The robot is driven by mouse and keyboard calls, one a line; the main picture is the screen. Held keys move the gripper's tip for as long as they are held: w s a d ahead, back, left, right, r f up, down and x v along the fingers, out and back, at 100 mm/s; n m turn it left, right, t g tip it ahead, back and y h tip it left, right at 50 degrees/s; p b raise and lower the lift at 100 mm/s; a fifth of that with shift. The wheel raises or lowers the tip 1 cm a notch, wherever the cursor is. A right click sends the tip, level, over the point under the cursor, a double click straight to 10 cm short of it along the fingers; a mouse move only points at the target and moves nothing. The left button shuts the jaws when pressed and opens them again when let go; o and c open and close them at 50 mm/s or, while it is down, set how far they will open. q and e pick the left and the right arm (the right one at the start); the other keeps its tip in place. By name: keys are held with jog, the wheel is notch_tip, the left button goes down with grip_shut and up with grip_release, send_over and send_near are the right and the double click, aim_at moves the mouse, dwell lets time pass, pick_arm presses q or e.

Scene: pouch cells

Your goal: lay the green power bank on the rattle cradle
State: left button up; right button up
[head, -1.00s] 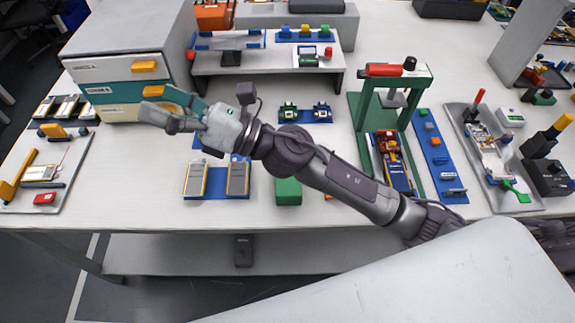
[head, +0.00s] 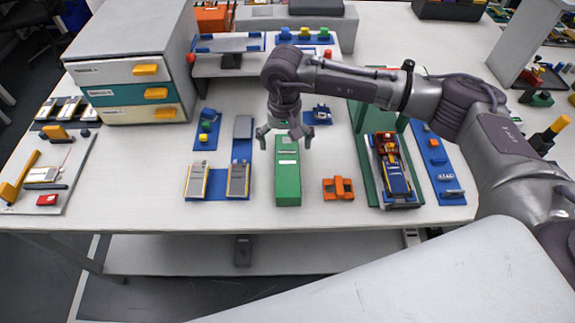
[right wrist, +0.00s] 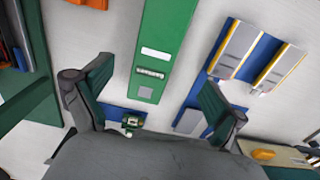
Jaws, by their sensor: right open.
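The green power bank (head: 287,180) is a long green block with pale labels, lying flat near the table's front edge. My right gripper (head: 285,137) is open and empty, pointing down over its far end. In the right wrist view the power bank (right wrist: 165,45) lies between and beyond the spread fingers (right wrist: 156,75), with no contact that I can see. A pale tray with blue ends on a dark stand (head: 231,62), on the raised shelf at the back, may be the rattle cradle. It looks empty. My left gripper is not in view.
Left of the power bank is a blue holder (head: 215,198) with pouch cells. Right of it are an orange part (head: 338,190) and a green press frame (head: 366,170). A drawer cabinet (head: 130,50) stands at the back left. A red ball (head: 191,57) sits by the shelf's left end.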

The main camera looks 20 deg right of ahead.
aim_at(288, 163)
notch_tip(288, 163, down, 4)
jog(key=shift+r, duration=0.25)
jog(key=shift+s+d+f+p, duration=0.1)
jog(key=shift+f+p, duration=0.4)
jog(key=shift+p, duration=0.15)
jog(key=f, duration=0.2)
jog(key=f+p, duration=0.1)
jog(key=shift+d+f, duration=0.2)
jog(key=shift+f, duration=0.55)
jog(key=shift+c, duration=0.4)
jog(key=c, duration=1.3)
jog(key=shift+c, duration=1)
jog(key=shift+r, duration=0.15)
